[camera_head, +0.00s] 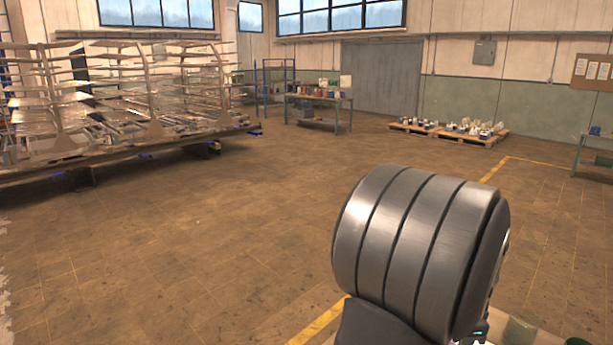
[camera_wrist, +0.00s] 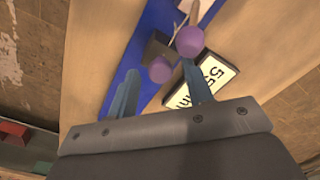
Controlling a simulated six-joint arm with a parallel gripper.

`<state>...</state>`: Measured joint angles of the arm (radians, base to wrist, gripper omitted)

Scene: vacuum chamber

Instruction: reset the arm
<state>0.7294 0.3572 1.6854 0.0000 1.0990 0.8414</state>
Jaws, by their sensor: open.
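My gripper (camera_wrist: 158,76) shows in the wrist view, with two blue-grey fingers spread apart. It is open, and nothing is clearly held. Two purple round things show near the fingers: one purple round thing (camera_wrist: 189,41) at the right fingertip, the other (camera_wrist: 160,71) between the fingers. I cannot tell whether they touch the fingers. The gripper is not visible in the head view, where a large grey ribbed cylinder, likely part of my arm, fills the lower right.
The wrist view shows a blue strip (camera_wrist: 151,22) on a tan surface (camera_wrist: 95,40), a dark block (camera_wrist: 158,47) and a black-framed white sign (camera_wrist: 216,73) partly behind the right finger. The head view shows racks (camera_head: 150,90), a bench (camera_head: 318,98), pallets (camera_head: 480,139) and open floor (camera_head: 190,220).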

